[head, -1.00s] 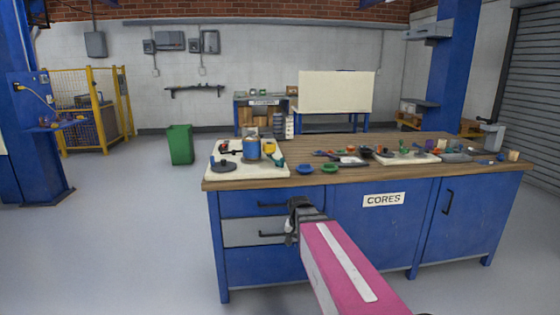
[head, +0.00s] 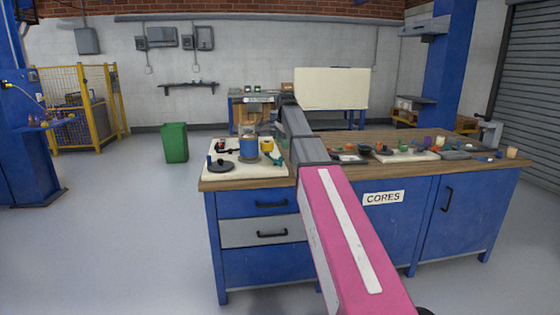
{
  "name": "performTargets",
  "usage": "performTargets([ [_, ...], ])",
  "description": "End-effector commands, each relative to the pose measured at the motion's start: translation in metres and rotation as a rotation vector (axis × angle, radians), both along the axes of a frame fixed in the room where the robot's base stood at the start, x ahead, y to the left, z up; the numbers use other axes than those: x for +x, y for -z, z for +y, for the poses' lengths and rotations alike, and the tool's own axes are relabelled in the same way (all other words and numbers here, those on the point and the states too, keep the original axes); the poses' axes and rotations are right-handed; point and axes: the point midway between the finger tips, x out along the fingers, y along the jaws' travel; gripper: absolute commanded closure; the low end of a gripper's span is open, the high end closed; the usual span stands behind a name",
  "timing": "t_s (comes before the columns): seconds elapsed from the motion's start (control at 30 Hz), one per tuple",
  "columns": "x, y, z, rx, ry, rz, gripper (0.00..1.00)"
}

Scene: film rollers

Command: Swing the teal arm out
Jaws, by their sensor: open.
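A teal arm (head: 276,159) shows small at the right part of a cream board (head: 217,174) on the left end of the workbench. It lies beside a yellow-topped part (head: 267,146) and right of a blue and orange cylinder (head: 249,148). Its pivot and exact shape are too small to tell. My gripper (head: 288,90) is raised above the bench, beyond and higher than the board, to the right of the teal arm in the picture. It is open, apart from the board, and seen small from behind; its fingertips are hard to make out.
The wooden-topped blue workbench (head: 222,185) carries a black disc (head: 221,166) on the board and several small parts farther right, some hidden behind my arm. A green bin (head: 175,143) stands on the floor at left.

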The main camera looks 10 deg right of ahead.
Motion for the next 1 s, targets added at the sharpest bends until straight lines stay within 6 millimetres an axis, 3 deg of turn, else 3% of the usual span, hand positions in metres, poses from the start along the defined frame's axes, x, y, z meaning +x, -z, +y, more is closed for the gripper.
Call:
performTargets([
  [0.17, 0.004, -0.005, 0.000, 0.005, 0.025, -0.001, 0.44],
  [0.7, 0.020, 0.078, 0.003, 0.004, 0.023, 0.000, 0.44],
  [1.0, 0.024, 0.097, 0.004, 0.005, 0.023, -0.002, 0.44],
])
